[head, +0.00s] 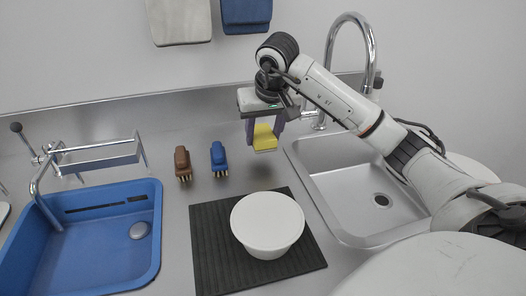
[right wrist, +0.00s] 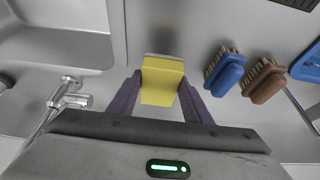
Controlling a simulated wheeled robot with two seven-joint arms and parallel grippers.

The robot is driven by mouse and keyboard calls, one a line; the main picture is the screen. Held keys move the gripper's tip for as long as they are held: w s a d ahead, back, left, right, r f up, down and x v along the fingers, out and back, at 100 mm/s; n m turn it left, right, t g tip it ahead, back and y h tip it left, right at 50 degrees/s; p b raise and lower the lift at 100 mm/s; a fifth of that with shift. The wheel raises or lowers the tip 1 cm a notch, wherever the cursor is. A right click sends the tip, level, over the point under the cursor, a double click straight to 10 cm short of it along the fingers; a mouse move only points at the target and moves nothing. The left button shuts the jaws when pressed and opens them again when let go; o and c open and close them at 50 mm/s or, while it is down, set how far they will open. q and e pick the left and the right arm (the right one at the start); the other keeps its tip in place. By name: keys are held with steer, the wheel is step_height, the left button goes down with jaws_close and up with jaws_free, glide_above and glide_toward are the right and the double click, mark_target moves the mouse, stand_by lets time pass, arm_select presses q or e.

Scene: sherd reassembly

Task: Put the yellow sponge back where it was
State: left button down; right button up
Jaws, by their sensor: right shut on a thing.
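The yellow sponge (head: 264,137) is a small block with a paler grey layer along its lower edge. My right gripper (head: 264,140) is shut on it, with a purple finger on either side, and points down over the counter. The sponge also shows between the fingers in the right wrist view (right wrist: 161,82). It appears to be held above the steel counter, behind the black mat and left of the steel sink. My left gripper is in neither view.
A blue brush (head: 218,158) and a brown brush (head: 182,163) stand left of the sponge. A white bowl (head: 267,222) sits on a black ribbed mat (head: 212,240). A steel sink (head: 350,190) with a tall tap (head: 372,60) is right; a blue basin (head: 100,250) is left.

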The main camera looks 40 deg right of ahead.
mark_target(263, 149)
steer(key=shift+f, duration=2.15)
steer(key=shift+f, duration=0.1)
steer(key=shift+f+b, duration=0.15)
steer(key=shift+b, duration=0.2)
steer(key=o, duration=0.9)
steer(key=shift+r, duration=0.4)
steer(key=p+v, duration=0.1)
steer(key=v, duration=1)
steer(key=shift+s+a+r, duration=0.1)
steer(key=shift+s+r, duration=0.1)
steer(key=shift+r, duration=0.1)
